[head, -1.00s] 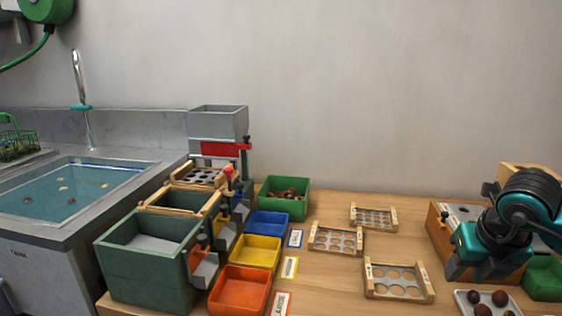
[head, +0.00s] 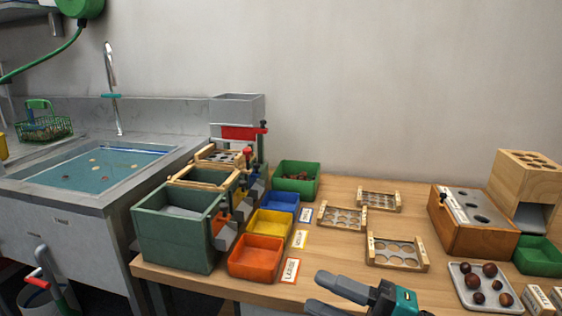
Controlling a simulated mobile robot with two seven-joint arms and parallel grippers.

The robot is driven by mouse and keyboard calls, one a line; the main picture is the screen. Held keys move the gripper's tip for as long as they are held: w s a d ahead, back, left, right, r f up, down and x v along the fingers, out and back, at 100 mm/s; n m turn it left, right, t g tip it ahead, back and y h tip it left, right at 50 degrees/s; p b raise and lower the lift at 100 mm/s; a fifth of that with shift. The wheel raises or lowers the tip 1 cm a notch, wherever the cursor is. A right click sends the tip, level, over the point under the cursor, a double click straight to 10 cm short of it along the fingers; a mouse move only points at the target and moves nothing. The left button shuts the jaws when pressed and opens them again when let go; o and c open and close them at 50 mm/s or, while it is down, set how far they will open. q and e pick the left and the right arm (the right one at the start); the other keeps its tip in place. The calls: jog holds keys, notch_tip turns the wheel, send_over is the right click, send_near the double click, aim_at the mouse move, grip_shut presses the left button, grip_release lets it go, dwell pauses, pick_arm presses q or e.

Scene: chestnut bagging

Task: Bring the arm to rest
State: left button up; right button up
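My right gripper (head: 326,290) is low in the head view, at the bottom edge right of centre, in front of the table's front edge. Its two dark fingers point left with a gap between them, and I see nothing in the gap. Its teal and black body is partly cut off by the frame. My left gripper is not in view.
Orange (head: 256,258), yellow (head: 270,224) and blue (head: 281,208) bins stand beside the green sorter box (head: 178,239). Wooden hole frames (head: 397,265) lie mid-table. A white tray (head: 468,299) of chestnuts and a wooden block (head: 462,234) are at right. A sink (head: 80,190) is at left.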

jog(key=d+f+m+t+h, duration=0.4)
jog(key=f+m+h, duration=0.3)
jog(key=m, duration=0.4)
jog(key=d+f+m+t+h, duration=0.35)
jog(key=f+m+h, duration=0.3)
jog(key=m, duration=0.35)
jog(key=s+f+m+g+h, duration=0.2)
jog(key=s+f+m+g, duration=0.3)
jog(key=f, duration=0.5)
pick_arm(q)
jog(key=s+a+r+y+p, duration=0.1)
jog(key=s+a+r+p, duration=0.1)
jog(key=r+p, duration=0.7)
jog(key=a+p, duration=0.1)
jog(key=p, duration=0.3)
jog(key=shift+p, duration=0.35)
pick_arm(e)
jog(key=s+d+r, duration=0.3)
jog(key=s+r, duration=0.1)
jog(key=r, duration=0.4)
jog(key=shift+r+n+h, duration=0.2)
jog(key=shift+n+h, duration=0.15)
jog(key=shift+n, duration=0.05)
